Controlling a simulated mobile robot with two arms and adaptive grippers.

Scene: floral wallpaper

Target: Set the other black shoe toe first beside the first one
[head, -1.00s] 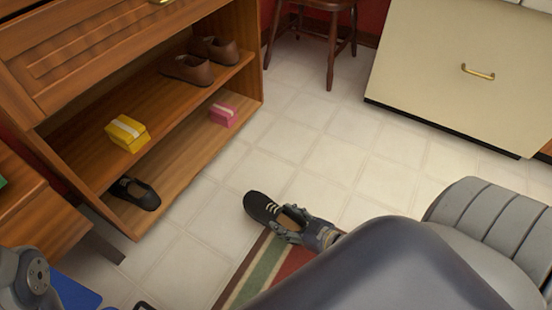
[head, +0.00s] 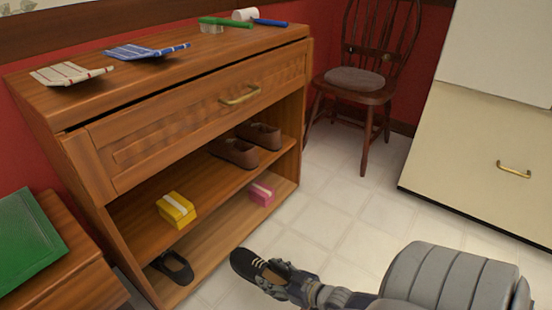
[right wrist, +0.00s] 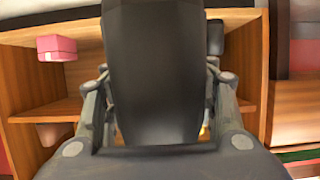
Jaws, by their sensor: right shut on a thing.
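In the head view, my right gripper (head: 275,279) is shut on a black shoe (head: 246,262), in front of the cabinet and above the tiled floor. The shoe's toe points left, towards the shelves. The first black shoe (head: 173,267) stands at the left end of the cabinet's bottom shelf (head: 222,247). In the right wrist view, the held shoe (right wrist: 152,75) fills the middle between the fingers and hides much of the shelf. A dark piece beside it (right wrist: 215,38) looks like the first shoe. My left gripper is not in view.
A yellow box (head: 176,209) and brown shoes (head: 236,153) are on the middle shelf. A pink box (head: 262,192) sits right of the first shoe, with bare board between. A side table (head: 75,277) stands left, a chair (head: 357,88) behind.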

